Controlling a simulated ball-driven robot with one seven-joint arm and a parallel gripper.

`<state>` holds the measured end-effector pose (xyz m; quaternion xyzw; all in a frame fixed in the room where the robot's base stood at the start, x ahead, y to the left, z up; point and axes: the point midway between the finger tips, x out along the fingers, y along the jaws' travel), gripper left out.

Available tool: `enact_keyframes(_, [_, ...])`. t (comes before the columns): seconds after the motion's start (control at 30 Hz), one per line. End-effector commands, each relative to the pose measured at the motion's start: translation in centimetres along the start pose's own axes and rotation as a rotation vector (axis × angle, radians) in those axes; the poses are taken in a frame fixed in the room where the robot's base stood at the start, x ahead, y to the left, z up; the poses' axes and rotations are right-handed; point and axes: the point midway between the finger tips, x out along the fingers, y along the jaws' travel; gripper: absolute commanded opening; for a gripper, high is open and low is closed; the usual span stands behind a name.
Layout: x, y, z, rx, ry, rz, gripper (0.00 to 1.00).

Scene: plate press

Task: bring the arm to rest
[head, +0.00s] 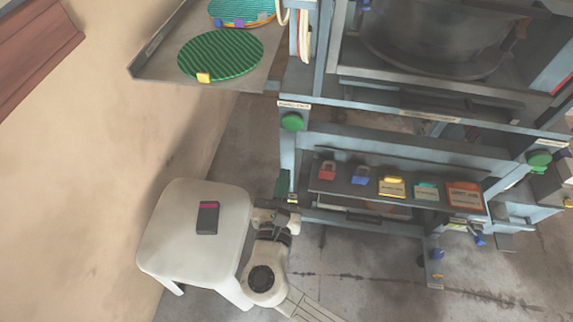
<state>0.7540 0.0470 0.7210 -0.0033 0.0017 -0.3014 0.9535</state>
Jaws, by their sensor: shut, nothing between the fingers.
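My arm reaches up from the bottom middle of the head view. My gripper (282,205) is at its far end, beside the right edge of the white stool and close to the left front post of the blue press frame (430,118). The gripper looks small and dark here, and the fingers are partly hidden by my own wrist. It is shut, and I see nothing held in it.
The white stool (170,245) carries a dark box with a pink stripe (207,218). A rack shelf (335,188) holds padlocks and tags. Bare floor (370,265) lies to the right of my arm.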

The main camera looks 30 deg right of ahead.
Motion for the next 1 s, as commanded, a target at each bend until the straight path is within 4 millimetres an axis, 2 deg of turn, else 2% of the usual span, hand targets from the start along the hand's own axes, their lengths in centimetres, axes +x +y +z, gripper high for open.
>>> enact_keyframes(0.7, [-0.2, -0.2, 0.0, 0.009, 0.004, -0.006, 0.0])
enact_keyframes(0.77, [0.2, -1.4, -0.3, 0.062, 0.031, -0.04, 0.0])
enact_keyframes(0.87, [1.4, -5.1, -1.2, 0.242, 0.112, -0.149, 0.0])
enact_keyframes(1.0, [2.2, -12.2, -3.8, 0.632, 0.26, -0.403, 0.0])
